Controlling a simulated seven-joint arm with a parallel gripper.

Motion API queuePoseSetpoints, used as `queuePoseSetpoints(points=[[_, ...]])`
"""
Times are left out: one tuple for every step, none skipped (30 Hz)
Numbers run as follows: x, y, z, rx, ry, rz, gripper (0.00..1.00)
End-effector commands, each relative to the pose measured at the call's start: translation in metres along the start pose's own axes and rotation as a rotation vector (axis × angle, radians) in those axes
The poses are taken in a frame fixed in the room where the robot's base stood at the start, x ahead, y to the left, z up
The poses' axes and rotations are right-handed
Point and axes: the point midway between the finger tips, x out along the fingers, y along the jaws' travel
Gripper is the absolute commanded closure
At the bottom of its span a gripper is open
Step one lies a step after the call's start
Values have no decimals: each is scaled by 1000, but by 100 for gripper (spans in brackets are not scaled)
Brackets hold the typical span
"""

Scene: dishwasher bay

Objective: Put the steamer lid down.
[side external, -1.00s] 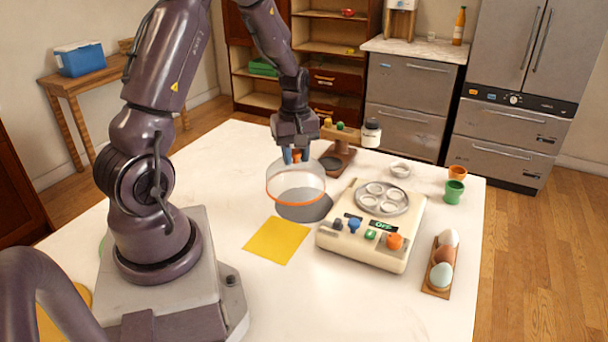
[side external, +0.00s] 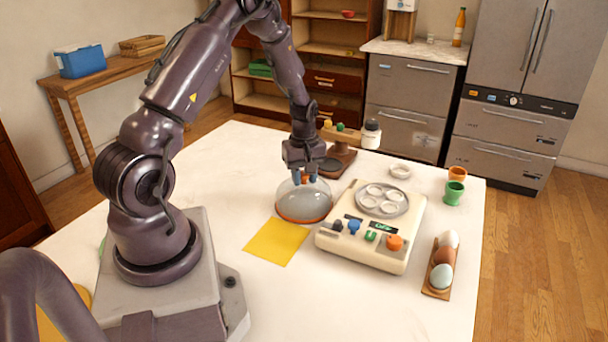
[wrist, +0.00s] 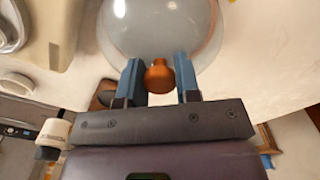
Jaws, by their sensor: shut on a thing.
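The steamer lid (side external: 304,204) is a clear dome with an orange rim and an orange knob. In the side external view it is level and low at the table, apparently touching it, left of the cream egg steamer (side external: 365,250). My gripper (side external: 304,178) points down above the dome and is shut on the lid's knob. In the wrist view the knob (wrist: 159,77) is between the blue fingers, and the clear dome (wrist: 165,30) spreads beyond them. The steamer's top, a grey tray with several round cups (side external: 382,198), is uncovered.
A yellow sheet (side external: 277,242) lies just in front of the lid. A wooden stand with a dark disc (side external: 336,162) is behind it. A wooden holder with eggs (side external: 441,265) and orange and green cups (side external: 454,192) are at the right. The table left of the lid is clear.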

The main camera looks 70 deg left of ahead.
Motion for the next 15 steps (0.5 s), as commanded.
queuePoseSetpoints(points=[[2, 0, 0, 0, 0, -1, 67], [1, 0, 0, 0, 0, 0, 60], [1, 0, 0, 0, 0, 0, 51], [1, 0, 0, 0, 0, -1, 44], [1, 0, 0, 0, 0, -1, 44], [1, 0, 0, 0, 0, -1, 44], [1, 0, 0, 0, 0, -1, 44], [1, 0, 0, 0, 0, -1, 44], [1, 0, 0, 0, 0, -1, 44], [1, 0, 0, 0, 0, 0, 44], [1, 0, 0, 0, 0, 0, 44], [0, 0, 0, 0, 0, 0, 44], [-1, 0, 0, 0, 0, 0, 44], [-2, 0, 0, 0, 1, 1, 44], [-6, 0, 0, 0, 2, 2, 44]])
